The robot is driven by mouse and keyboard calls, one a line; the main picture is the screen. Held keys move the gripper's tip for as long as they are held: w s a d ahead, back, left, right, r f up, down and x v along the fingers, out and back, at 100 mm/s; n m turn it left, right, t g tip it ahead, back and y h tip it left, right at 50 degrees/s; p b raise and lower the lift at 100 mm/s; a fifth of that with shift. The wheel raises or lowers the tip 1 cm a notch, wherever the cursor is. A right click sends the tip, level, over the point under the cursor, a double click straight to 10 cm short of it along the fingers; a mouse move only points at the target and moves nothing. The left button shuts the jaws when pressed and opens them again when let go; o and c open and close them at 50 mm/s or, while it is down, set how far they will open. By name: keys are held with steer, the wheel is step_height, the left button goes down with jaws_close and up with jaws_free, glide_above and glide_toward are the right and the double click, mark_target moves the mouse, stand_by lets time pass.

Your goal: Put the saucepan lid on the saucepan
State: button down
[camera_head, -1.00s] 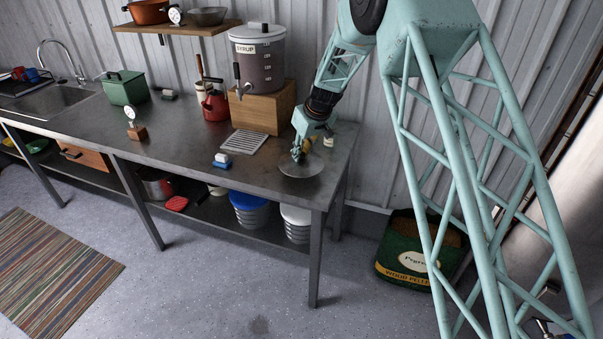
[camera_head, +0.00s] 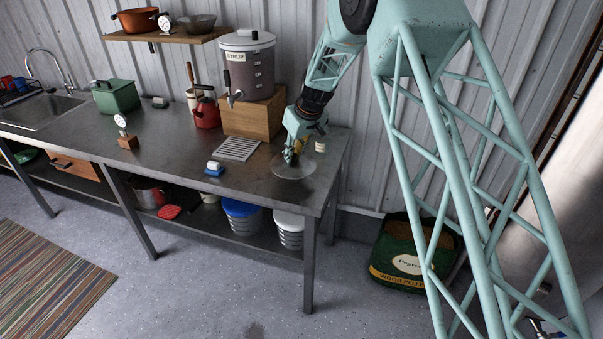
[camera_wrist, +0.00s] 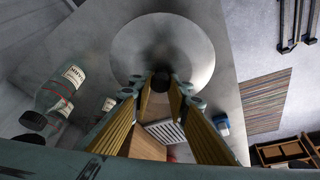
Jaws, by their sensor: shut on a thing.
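The saucepan lid (camera_head: 307,173) is a round, flat grey metal disc at the right end of the steel bench. In the wrist view the lid (camera_wrist: 165,35) lies beyond my fingers, with its dark knob (camera_wrist: 160,82) between the fingertips. My gripper (camera_head: 292,158) points down and is shut on this knob. I cannot tell whether the lid touches the bench or hangs just above it. A metal pot (camera_head: 149,193), which looks like the saucepan, stands on the bench's lower shelf, partly hidden by the bench.
Labelled bottles (camera_wrist: 60,88) stand close to my gripper. Buckets (camera_head: 242,218) fill part of the lower shelf.

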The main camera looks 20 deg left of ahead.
steer(key=d+m+t+h+b, duration=0.1)
steer(key=d+m+h+b, duration=0.3)
steer(key=d, duration=2.9)
steer(key=s+d+m, duration=0.2)
steer(key=s+d, duration=0.3)
steer(key=d, duration=0.4)
steer(key=s+d+m+b, duration=0.1)
steer(key=s+d, duration=0.4)
steer(key=d, duration=0.5)
steer(key=s+d+m+b, duration=0.1)
steer(key=s+d+m, duration=0.2)
steer(key=s+d, duration=0.3)
steer(key=d, duration=0.3)
steer(key=shift+d+f+m+t, duration=0.25)
steer(key=shift+m+t, duration=0.15)
steer(key=shift+d, duration=0.1)
